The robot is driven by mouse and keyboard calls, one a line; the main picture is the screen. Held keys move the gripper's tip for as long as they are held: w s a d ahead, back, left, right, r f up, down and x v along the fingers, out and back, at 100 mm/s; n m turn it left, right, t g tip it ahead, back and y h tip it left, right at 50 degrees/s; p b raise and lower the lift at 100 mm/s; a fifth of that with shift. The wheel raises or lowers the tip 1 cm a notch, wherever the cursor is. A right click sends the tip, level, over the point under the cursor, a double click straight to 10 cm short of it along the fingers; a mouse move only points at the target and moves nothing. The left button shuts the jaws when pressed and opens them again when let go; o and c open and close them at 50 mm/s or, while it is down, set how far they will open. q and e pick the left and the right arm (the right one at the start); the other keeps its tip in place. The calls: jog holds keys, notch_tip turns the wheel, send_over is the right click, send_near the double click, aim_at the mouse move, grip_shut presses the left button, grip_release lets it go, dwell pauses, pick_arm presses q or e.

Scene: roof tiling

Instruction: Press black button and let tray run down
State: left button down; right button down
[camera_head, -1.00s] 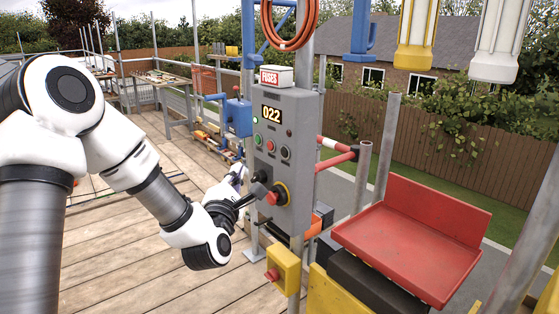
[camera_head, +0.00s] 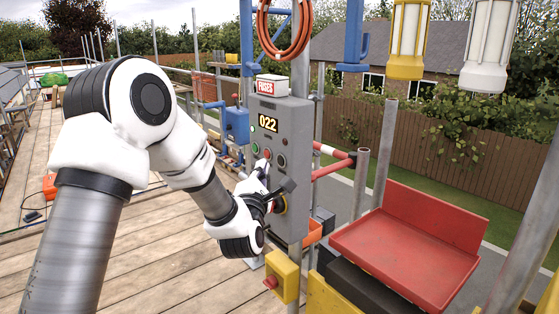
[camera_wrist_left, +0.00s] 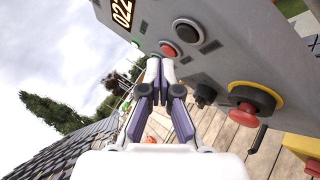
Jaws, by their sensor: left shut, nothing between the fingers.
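The grey control box (camera_head: 266,105) stands upright on a post, with display 022. It carries a green button (camera_head: 256,148), a red button (camera_head: 268,154) and the black button (camera_head: 281,160) in a row. My left gripper (camera_head: 264,168) is shut and empty, in front of the box just below the row. In the left wrist view its fingertips (camera_wrist_left: 160,65) lie close below the red button (camera_wrist_left: 170,50), with the black button (camera_wrist_left: 187,31) up and to the right. Contact cannot be told. The red tray (camera_head: 410,250) sits at the right. My right gripper is not in view.
A red emergency knob on a yellow ring (camera_wrist_left: 245,108) and a black knob (camera_wrist_left: 204,94) sit lower on the box. A yellow box with a red button (camera_head: 282,277) is below. Metal posts (camera_head: 385,150) flank the tray. Plank floor (camera_head: 150,255) is open at left.

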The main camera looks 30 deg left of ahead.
aim_at(281, 161)
pick_arm(q)
jog(key=shift+w+d, duration=0.2)
jog(key=shift+w, duration=0.25)
jog(key=shift+w+d, duration=0.2)
jog(key=shift+w, duration=0.25)
dwell(0.7)
jog(key=shift+w+d+f+b, duration=0.1)
jog(key=shift+w+d+b, duration=0.1)
jog(key=shift+b, duration=0.25)
jog(key=shift+w, duration=0.15)
